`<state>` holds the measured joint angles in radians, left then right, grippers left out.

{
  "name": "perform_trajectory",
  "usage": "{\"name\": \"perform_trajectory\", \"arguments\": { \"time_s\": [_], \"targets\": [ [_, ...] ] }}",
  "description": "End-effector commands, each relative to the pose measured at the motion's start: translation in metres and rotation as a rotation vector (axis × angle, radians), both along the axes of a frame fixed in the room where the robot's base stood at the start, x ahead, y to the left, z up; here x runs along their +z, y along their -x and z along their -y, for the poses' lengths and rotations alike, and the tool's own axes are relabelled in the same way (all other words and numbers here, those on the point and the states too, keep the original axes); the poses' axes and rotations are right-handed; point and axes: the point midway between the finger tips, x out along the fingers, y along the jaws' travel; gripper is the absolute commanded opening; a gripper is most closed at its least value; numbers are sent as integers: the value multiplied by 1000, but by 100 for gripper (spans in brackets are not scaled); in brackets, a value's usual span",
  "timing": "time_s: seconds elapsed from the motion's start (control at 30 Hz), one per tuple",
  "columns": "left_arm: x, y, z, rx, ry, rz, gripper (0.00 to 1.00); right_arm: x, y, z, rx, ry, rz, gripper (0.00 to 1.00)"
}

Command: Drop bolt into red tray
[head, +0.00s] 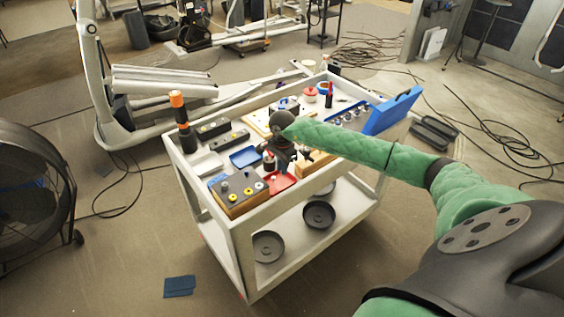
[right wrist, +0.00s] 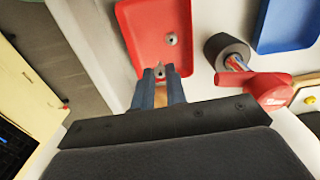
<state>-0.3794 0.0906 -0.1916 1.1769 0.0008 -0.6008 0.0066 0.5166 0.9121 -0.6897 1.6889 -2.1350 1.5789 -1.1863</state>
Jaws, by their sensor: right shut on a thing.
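The red tray (head: 283,184) sits on the near part of the cart top. It fills the upper middle of the right wrist view (right wrist: 140,28). My right gripper (head: 284,162) points down at the tray, its fingers partly covering it in the head view. In the right wrist view its fingertips (right wrist: 160,78) are over the tray's near end, shut on a small metal bolt (right wrist: 160,71). Another small metal piece (right wrist: 172,39) lies in the tray. I cannot tell the held bolt's height above the tray floor. My left gripper is not in view.
A blue tray (head: 245,157) and a dark cup (right wrist: 226,50) stand close by. A red-handled thing (right wrist: 267,88) is right of my fingers in the wrist view. A wooden block with a dark top (head: 238,190) is at the cart's near corner. A raised rim (head: 172,150) edges the cart.

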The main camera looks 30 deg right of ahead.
Motion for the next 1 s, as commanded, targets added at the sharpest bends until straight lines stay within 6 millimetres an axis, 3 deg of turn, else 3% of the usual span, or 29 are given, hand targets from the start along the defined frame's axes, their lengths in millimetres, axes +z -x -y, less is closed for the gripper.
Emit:
{"name": "perform_trajectory", "arguments": {
  "time_s": [0.2,0.57,0.6,0.7,1.0],
  "targets": [
    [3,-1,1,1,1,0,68,-22,0,0,0,-2,0,0],
    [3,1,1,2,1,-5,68,-26,0,0,1,0,1,0],
    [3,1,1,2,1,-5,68,-26,0,0,1,0,1,20],
    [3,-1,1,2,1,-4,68,-26,0,0,1,0,1,39],
    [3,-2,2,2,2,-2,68,-26,0,0,1,0,1,39]
  ]
}}
